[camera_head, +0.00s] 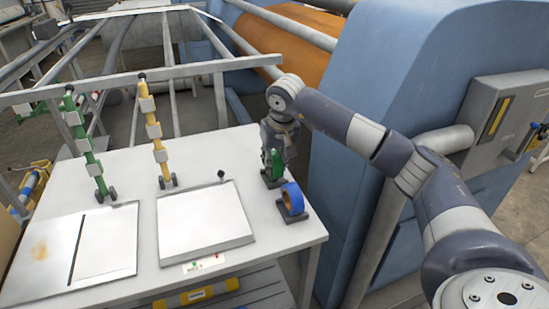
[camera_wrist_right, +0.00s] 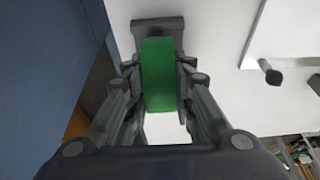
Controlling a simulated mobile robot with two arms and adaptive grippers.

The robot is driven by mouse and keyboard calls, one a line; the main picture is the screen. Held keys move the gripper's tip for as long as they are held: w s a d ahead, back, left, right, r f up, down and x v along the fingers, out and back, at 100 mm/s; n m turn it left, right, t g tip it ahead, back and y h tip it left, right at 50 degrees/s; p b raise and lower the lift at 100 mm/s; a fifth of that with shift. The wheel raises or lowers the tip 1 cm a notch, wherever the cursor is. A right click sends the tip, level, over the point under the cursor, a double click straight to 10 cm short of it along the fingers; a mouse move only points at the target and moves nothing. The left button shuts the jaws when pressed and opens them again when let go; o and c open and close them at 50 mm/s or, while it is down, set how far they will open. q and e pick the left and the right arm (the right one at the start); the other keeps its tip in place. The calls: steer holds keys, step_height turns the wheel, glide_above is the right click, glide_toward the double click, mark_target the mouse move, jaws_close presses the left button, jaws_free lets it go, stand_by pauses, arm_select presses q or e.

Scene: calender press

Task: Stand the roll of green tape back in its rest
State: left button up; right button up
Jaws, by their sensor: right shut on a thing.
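The roll of green tape (camera_head: 277,164) is at the right side of the table, upright, at a dark rest (camera_head: 268,181). My right gripper (camera_head: 276,150) comes from above and is shut on the roll. In the right wrist view the green roll (camera_wrist_right: 158,80) sits between the two fingers (camera_wrist_right: 159,88), with the dark rest (camera_wrist_right: 170,24) just beyond it. I cannot tell whether the roll is fully seated in the rest or slightly above it. My left gripper is not in view.
A blue tape roll (camera_head: 293,199) stands in its own rest just in front. A white board (camera_head: 205,217) and a black-knobbed pin (camera_head: 221,175) are to the left. Green (camera_head: 85,148) and yellow (camera_head: 156,140) posts stand farther left. The blue machine housing (camera_head: 360,130) is close on the right.

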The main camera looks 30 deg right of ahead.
steer(key=shift+f, duration=0.15)
steer(key=o, duration=1)
steer(key=shift+r, duration=0.2)
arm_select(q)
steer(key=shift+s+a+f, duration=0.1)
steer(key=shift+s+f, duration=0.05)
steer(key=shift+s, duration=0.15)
arm_select(e)
steer(key=v, duration=1.1)
steer(key=shift+r, duration=0.3)
steer(key=shift+s, duration=0.15)
